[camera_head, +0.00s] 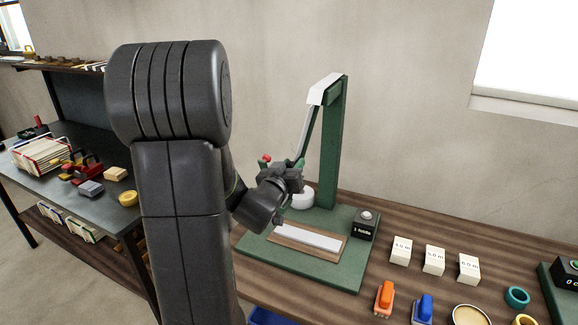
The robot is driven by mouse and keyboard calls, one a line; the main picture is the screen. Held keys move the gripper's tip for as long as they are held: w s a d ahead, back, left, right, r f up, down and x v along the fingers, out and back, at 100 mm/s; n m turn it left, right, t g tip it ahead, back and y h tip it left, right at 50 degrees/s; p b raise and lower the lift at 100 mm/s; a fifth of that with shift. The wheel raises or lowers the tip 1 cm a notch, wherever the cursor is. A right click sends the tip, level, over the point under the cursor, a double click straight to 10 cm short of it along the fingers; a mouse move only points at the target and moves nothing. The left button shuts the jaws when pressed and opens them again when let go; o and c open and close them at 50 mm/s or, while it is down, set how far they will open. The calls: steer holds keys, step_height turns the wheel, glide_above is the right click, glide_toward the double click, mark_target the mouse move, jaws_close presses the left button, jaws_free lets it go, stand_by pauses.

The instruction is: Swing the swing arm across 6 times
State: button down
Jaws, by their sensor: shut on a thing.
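A green stand (329,165) with an upright post rises from a green base (345,272) on the wooden bench. A round white piece (302,199) shows just below my gripper. A red knob (265,158) shows left of it.
White labelled blocks (434,261), an orange clip (384,298) and a blue one (422,309) stand to the right. My arm hides much of the left.

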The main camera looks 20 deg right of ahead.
steer(key=s+d+n+b, duration=0.2)
steer(key=s+d+n, duration=0.4)
steer(key=s, duration=0.1)
stand_by(0.4)
steer(key=shift+s+r, duration=0.1)
steer(key=c, duration=1.1)
jaws_free()
steer(key=shift+s+d+r, duration=0.1)
steer(key=b+v, duration=0.1)
steer(key=v, duration=1.2)
steer(key=shift+s+a+r, duration=0.15)
steer(key=shift+s+a, duration=0.1)
steer(key=shift+a, duration=0.1)
